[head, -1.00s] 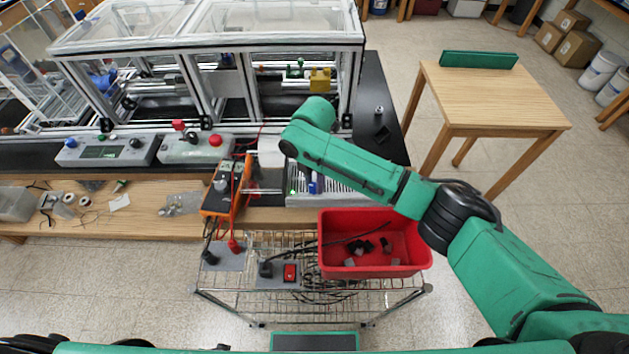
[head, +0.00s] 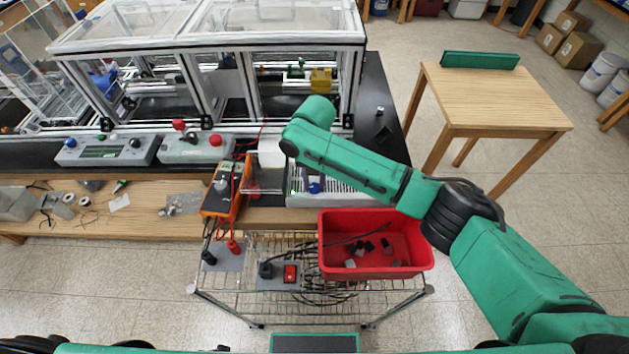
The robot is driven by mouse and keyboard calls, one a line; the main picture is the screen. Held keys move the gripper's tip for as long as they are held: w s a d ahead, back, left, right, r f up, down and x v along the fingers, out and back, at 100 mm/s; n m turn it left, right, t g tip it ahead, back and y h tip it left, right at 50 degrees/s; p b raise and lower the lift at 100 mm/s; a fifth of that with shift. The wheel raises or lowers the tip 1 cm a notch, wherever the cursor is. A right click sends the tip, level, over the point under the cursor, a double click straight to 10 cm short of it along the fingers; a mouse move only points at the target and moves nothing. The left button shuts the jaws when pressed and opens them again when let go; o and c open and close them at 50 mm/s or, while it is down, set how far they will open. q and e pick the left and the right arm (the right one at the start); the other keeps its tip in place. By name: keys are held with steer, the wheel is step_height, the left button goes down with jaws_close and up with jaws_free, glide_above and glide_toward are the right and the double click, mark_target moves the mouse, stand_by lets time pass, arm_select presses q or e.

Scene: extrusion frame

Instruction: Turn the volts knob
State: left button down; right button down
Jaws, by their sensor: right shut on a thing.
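My right arm comes in from the right, and its white gripper (head: 265,182) is low over the bench, between the orange meter box and a pale slotted unit. It is shut on what I take for the volts knob, but the fingertips and the knob are too small and covered to make out clearly. The orange box (head: 211,205) has a grey round dial (head: 222,187) on its face, left of the gripper. A blue round part (head: 314,187) shows by the slotted unit (head: 340,197), right of the gripper. My left gripper is out of view.
A red bin (head: 340,262) with small parts stands on a wire cart (head: 225,299) in front of the bench. Red and black leads run by the orange box. A framed enclosure (head: 357,90) stands behind. A wooden table (head: 490,95) is at the right.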

mark_target(314, 186)
stand_by(0.3)
steer(key=c, duration=0.6)
jaws_free()
steer(key=shift+s, duration=0.1)
step_height(314, 186, up, 15)
steer(key=b, duration=0.3)
steer(key=shift+f+b, duration=0.2)
steer(key=shift+b, duration=0.15)
